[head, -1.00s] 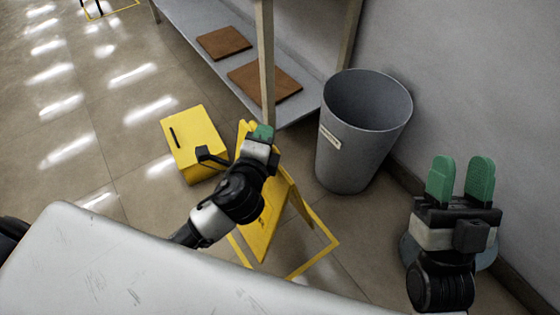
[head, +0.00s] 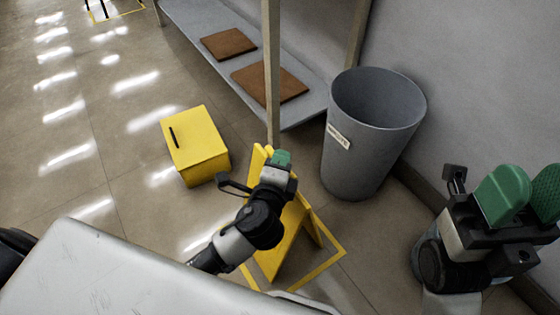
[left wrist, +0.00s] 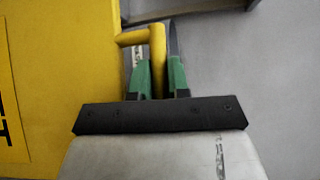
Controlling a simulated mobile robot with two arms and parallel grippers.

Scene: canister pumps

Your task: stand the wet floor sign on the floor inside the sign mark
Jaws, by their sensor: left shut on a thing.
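The yellow wet floor sign (head: 290,232) stands upright with its legs spread, in the lower middle of the head view. My left gripper (head: 281,158) is shut on its top. In the left wrist view, the green fingers (left wrist: 160,80) close on a yellow bar beside the sign's yellow panel (left wrist: 55,75). The sign mark, a yellow outline (head: 320,269) on the floor, shows around the sign's feet. My arm and the pale surface in front hide part of both. I cannot tell whether the feet touch the floor. My right gripper (head: 525,193) is open and empty at the right.
A yellow box (head: 205,150) stands on the floor left of the sign. A grey bin (head: 360,150) stands to the right, near the wall. Behind is a grey shelf (head: 215,75) with brown boards (head: 270,82) and a post close behind the sign. The floor at left is clear.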

